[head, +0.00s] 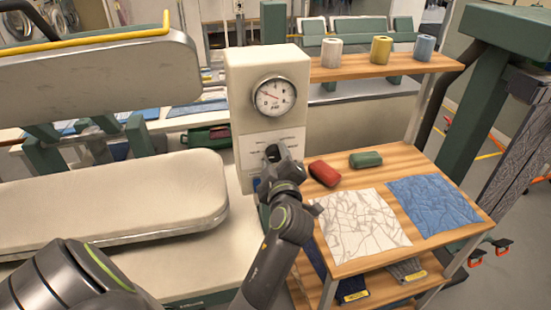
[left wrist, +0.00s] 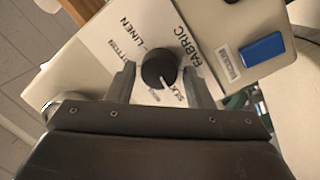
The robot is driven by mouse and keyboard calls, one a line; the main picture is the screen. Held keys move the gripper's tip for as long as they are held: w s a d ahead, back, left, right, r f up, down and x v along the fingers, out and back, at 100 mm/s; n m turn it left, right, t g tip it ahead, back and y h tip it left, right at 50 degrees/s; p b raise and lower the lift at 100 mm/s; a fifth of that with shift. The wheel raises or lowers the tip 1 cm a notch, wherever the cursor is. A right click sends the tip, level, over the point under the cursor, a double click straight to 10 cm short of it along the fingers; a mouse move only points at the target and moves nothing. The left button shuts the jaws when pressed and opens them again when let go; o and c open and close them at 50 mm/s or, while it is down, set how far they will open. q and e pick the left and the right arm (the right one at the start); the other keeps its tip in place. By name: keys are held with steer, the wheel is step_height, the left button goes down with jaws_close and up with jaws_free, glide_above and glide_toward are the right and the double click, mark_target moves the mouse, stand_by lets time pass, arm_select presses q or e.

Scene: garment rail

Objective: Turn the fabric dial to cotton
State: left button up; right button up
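The fabric dial (left wrist: 158,68) is a round black knob with a white pointer line on a white label plate, seen in the left wrist view. The pointer aims down and right, near the word SILK. LINEN and the partly visible COTTON lie on the left of the plate. My left gripper (left wrist: 157,72) is open, with one finger on each side of the dial and narrow gaps between. In the head view my left gripper (head: 280,153) is in front of the label plate (head: 255,150) and hides the dial. My right gripper is not in view.
The cream control box (head: 237,120) carries a round gauge (head: 274,97). A padded press board (head: 120,195) is at left.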

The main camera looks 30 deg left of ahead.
arm_select(q)
steer(key=c, duration=0.7)
steer(key=shift+o, duration=0.2)
